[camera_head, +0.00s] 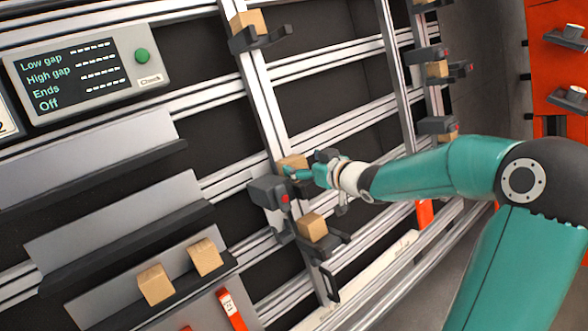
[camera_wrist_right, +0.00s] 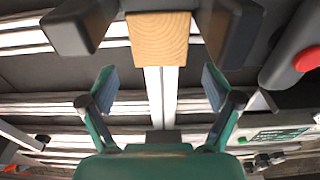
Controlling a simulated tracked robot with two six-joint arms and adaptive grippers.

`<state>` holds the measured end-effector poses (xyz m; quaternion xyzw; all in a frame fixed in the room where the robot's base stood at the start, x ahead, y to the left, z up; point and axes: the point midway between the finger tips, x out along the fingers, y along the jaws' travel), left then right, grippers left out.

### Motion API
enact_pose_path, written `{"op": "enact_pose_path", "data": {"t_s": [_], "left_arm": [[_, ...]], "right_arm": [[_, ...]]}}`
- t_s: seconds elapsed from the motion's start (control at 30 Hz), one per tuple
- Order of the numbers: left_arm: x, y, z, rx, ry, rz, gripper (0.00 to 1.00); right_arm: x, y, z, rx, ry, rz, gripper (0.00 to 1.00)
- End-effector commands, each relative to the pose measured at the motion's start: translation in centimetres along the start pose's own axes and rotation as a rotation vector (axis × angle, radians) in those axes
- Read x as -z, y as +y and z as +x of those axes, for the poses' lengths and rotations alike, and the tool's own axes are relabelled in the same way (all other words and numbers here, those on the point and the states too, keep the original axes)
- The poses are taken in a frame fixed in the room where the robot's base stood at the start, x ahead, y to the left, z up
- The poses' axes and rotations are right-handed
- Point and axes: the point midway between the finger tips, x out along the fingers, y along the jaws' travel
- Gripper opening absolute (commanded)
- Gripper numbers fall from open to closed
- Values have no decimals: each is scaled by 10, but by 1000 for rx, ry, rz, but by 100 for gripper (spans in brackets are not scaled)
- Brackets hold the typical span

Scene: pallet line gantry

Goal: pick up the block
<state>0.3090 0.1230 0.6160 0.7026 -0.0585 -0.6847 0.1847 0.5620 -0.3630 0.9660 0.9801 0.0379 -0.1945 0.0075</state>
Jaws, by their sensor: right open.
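A wooden block (camera_head: 292,162) sits on a dark holder on the upright rail, partly hidden by my right gripper. In the right wrist view the block (camera_wrist_right: 158,38) is between two dark holder parts, near the top of the picture. My right gripper (camera_head: 305,171) is at this block in the head view. In the wrist view its two fingers (camera_wrist_right: 160,88) are spread apart, with nothing between their tips. The block lies beyond the tips, roughly centred between them. My left gripper is not in view.
Other wooden blocks sit on a holder below (camera_head: 312,227), a holder above (camera_head: 248,22) and a lower left shelf (camera_head: 205,257). A dark clamp body with a red button (camera_head: 270,192) stands close to my right gripper. A control panel (camera_head: 85,62) is at upper left.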

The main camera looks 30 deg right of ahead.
Motion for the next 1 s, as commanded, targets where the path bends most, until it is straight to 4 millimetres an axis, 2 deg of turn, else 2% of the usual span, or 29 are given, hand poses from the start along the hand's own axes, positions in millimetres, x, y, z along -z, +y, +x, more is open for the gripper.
{"op": "enact_pose_path", "data": {"t_s": [0.2, 0.3, 0.6, 1.0], "left_arm": [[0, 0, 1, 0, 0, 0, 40], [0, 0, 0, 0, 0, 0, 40], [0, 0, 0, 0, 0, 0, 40], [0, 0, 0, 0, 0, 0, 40]], "right_arm": [[-1, -2, 34, 4, -2, -1, 90], [-1, -1, 44, 3, -1, -1, 90], [0, -1, 48, 2, -1, -1, 90], [0, -1, 48, 2, -1, -1, 23]]}}
